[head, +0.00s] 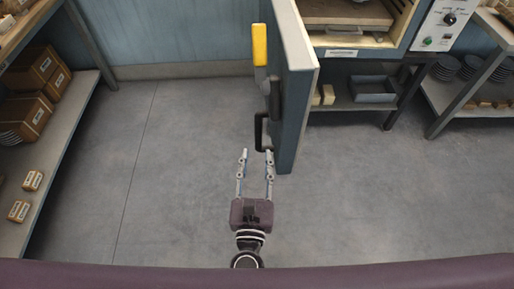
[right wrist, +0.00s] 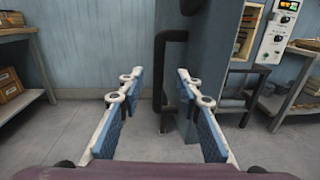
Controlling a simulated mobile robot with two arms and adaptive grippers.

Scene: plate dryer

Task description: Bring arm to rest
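My right gripper (head: 257,156) is at the lower middle of the head view, fingers spread and pointing away from me. In the right wrist view the two fingers (right wrist: 160,78) stand apart with nothing held between them. A black door handle (head: 262,134) is on the blue-grey open door (head: 290,110), just beyond the fingertips. In the right wrist view the black handle (right wrist: 158,75) shows between the fingers; I cannot tell whether they touch it. My left gripper is not in view.
The door belongs to a dryer cabinet with a control panel (head: 440,25) at the right. A yellow-handled lever (head: 260,45) is on the door. Shelves with boxes (head: 30,75) stand at the left, and a rack with plates (head: 447,67) stands at the right. The floor between is clear.

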